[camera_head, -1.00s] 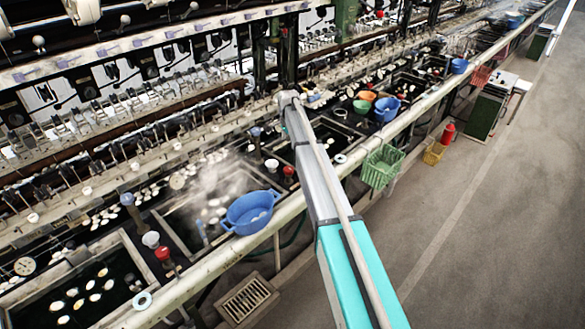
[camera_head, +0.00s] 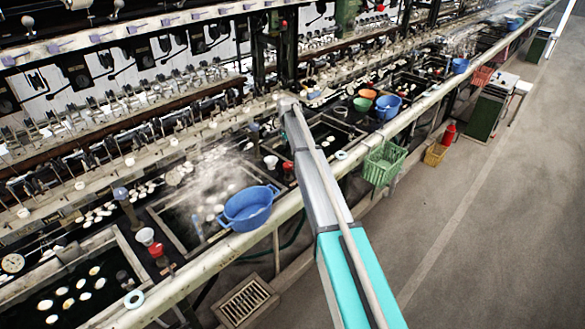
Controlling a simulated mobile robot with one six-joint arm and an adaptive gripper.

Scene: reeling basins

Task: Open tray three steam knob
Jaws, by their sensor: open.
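Red knobs stand on short posts along the basin row: one at the lower left (camera_head: 155,250) and one (camera_head: 288,167) close beside my arm. Blue-topped posts stand near them, one at the left (camera_head: 120,193) and one (camera_head: 253,127) further along. Each red knob has a white cup-like piece beside it. I cannot tell which knob belongs to tray three, or whether any knob is turned. My arm reaches up the middle of the view over the front pipe; my gripper cannot be made out beyond the arm's far end.
Water basins with white cocoons run along the machine; steam rises over the middle one. A blue tub (camera_head: 248,208) sits at the long front pipe (camera_head: 215,262). A green crate (camera_head: 383,163) hangs from the pipe right of my arm.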

